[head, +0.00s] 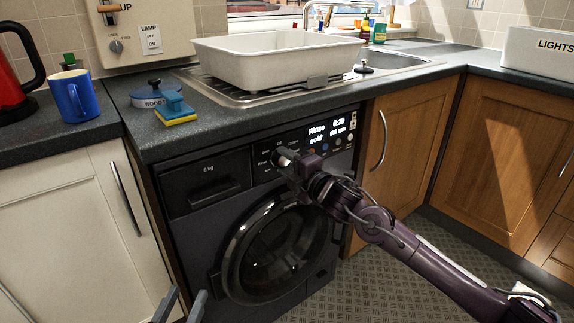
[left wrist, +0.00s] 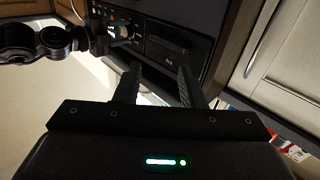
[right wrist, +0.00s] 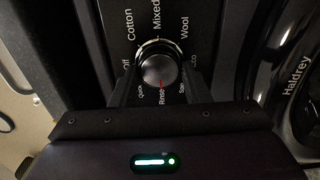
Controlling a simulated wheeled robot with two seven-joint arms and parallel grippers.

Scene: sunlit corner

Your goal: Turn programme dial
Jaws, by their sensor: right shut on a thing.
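The programme dial (right wrist: 160,69) is a round dark knob with a silver rim on the washing machine's panel, seen in the right wrist view. Its red mark points down at the word Rinse. My right gripper (right wrist: 160,84) is shut on the dial, one finger on each side; in the head view its tips (head: 283,156) meet the panel and hide most of the dial. The black washing machine (head: 205,237) has a lit display (head: 327,130) that reads Rinse, 0:20 and cold. My left gripper (head: 181,304) is open and empty, low in front of the machine; its parted fingers show in the left wrist view (left wrist: 157,82).
Cupboards with bar handles flank the machine. The round door (head: 275,250) is shut. The floor in front is clear.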

